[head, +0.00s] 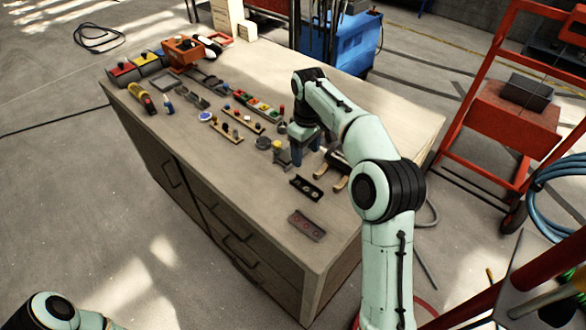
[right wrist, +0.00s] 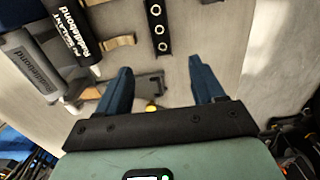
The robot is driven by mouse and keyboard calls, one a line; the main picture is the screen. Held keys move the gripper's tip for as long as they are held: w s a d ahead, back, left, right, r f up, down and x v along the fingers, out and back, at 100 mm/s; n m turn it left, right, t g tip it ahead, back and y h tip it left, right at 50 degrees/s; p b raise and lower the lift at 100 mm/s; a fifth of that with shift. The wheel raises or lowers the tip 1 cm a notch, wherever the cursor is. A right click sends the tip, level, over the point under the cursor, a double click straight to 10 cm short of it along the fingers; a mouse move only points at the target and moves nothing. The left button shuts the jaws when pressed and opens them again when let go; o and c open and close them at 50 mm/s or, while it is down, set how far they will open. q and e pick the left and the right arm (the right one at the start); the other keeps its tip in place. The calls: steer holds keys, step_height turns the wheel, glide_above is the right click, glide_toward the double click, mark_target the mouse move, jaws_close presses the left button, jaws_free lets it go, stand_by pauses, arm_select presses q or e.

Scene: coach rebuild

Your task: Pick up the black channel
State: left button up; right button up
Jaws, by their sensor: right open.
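The black channel (head: 306,188) is a short dark strip with a row of round holes, lying on the workbench (head: 262,210) toward its near right part. It also shows at the top of the right wrist view (right wrist: 157,27), beyond my fingertips and cut by the frame edge. My right gripper (head: 305,151) is above the bench, a little behind the channel. In the right wrist view the blue fingers (right wrist: 160,66) are apart, with nothing gripped and a gap to the channel. My left arm shows at the bottom left of the head view; its gripper is out of view.
A grey-brown channel with reddish holes (head: 307,226) lies nearer the bench front. A tool with tan handles (head: 343,180) lies right of the black channel. A yellow-topped grey tool (head: 279,152) is left of my gripper. Sealant tubes (right wrist: 73,35) show in the wrist view.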

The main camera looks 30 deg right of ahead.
steer(key=b, duration=0.1)
glide_above(304, 187)
steer(key=f, duration=0.7)
steer(key=shift+s+f, duration=0.15)
steer(key=shift+s, duration=0.25)
steer(key=shift+w+f, duration=0.1)
steer(key=shift+f, duration=0.35)
steer(key=f, duration=0.3)
steer(key=f+b, duration=0.1)
steer(key=f, duration=0.1)
steer(key=shift+w, duration=0.25)
arm_select(q)
steer(key=s+f, duration=0.2)
steer(key=s, duration=0.1)
steer(key=shift+s+f, duration=0.15)
steer(key=shift+f, duration=0.1)
arm_select(e)
steer(key=c, duration=1.1)
